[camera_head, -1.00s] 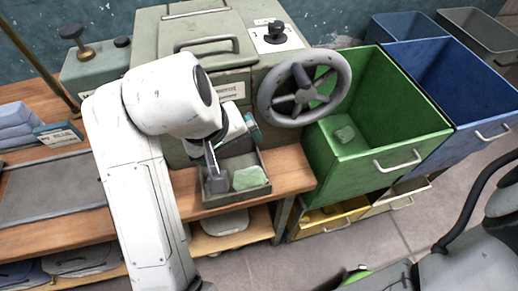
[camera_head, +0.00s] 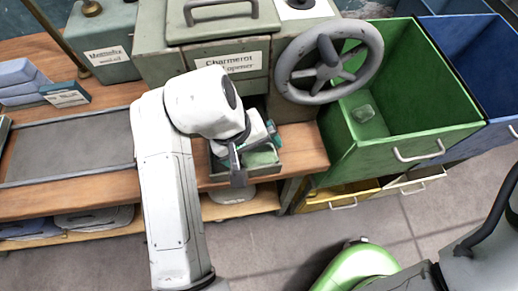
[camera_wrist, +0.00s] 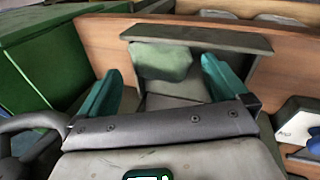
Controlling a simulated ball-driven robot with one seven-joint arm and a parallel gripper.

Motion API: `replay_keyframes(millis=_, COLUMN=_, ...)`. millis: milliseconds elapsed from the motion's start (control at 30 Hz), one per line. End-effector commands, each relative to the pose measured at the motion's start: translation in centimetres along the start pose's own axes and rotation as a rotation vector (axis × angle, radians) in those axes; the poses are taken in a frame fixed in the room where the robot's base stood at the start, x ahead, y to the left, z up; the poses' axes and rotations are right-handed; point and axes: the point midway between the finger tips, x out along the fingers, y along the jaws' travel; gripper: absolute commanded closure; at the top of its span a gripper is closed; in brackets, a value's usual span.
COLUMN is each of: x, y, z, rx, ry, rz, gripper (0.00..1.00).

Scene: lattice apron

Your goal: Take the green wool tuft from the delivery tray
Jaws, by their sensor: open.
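The green wool tuft (camera_head: 263,157) is a pale green lump in the small grey-green delivery tray (camera_head: 262,173), on the wooden bench below the machine. My gripper (camera_head: 254,153) is over the tray and partly hides the tuft in the head view. In the wrist view, the tuft (camera_wrist: 162,61) lies by the tray's far wall (camera_wrist: 195,38). My open gripper (camera_wrist: 158,68) has one teal finger on each side of the tuft, with gaps visible. Whether the fingertips are level with the tuft is unclear.
A grey handwheel (camera_head: 330,62) sticks out right of the tray. The labelled machine (camera_head: 155,60) stands close behind the tray.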

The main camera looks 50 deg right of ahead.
Motion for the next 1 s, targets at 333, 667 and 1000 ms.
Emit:
replay_keyframes(millis=333, x=2.8, y=0.0, z=-0.1, rx=0.001, ry=0.0, rz=0.0, gripper=0.0)
replay_keyframes(millis=667, x=2.8, y=0.0, z=-0.1, rx=0.001, ry=0.0, rz=0.0, gripper=0.18)
replay_keyframes(millis=1000, x=2.8, y=0.0, z=-0.1, rx=0.002, ry=0.0, rz=0.0, gripper=0.48)
